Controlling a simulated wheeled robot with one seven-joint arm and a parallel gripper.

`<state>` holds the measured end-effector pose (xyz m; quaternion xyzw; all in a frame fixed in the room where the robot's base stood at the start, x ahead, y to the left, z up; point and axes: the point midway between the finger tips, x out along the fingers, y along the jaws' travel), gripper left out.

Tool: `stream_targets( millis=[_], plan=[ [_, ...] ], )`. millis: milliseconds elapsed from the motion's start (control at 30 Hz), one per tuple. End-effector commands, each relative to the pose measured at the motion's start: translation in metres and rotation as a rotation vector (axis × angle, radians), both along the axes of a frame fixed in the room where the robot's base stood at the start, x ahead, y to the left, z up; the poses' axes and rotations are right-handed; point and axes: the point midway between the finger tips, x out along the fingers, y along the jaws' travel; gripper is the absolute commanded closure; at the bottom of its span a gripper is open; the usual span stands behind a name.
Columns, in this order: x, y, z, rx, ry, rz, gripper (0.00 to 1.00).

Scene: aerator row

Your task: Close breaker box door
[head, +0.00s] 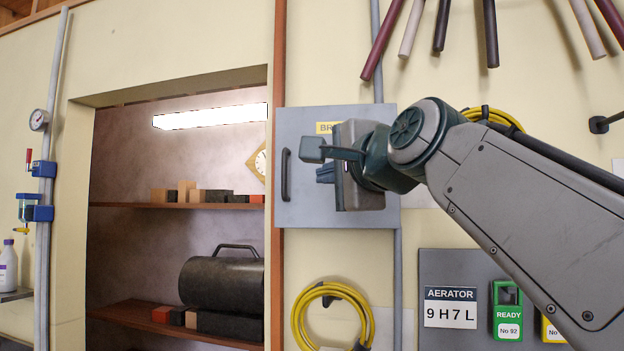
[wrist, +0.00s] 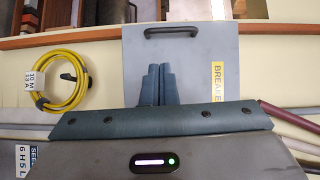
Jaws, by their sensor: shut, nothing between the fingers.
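The breaker box door (head: 300,212) is a grey panel on the wall with a dark vertical handle (head: 286,175) near its left edge. A yellow label (head: 324,127) is partly hidden behind my gripper. The door faces me nearly flat; I cannot tell whether it is fully closed or slightly ajar. My gripper (head: 318,162) is in front of the door, right of the handle, with its fingers shut and empty. In the wrist view the fingers (wrist: 158,84) are together over the door (wrist: 195,75), apart from the handle (wrist: 171,31). Whether they touch the door is unclear.
A yellow cable coil (head: 333,314) hangs below the box, and another (head: 493,117) hangs behind my arm. A recessed shelf (head: 150,205) lies left of the box. An aerator panel (head: 450,262) is at lower right. Several rods hang above.

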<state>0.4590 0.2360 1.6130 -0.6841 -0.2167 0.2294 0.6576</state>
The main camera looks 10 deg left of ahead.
Motion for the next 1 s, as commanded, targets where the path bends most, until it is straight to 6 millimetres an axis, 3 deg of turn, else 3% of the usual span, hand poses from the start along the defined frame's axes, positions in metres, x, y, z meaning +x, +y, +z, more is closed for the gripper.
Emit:
stream_targets(
  millis=[167,700,1000],
  plan=[
    [0.002,0.008,0.014,0.045,-0.002,0.014,1.00],
    [0.084,0.071,0.016,0.042,-0.002,0.013,1.00],
    [0.106,0.087,0.013,0.042,-0.004,0.012,1.00]
  ],
)
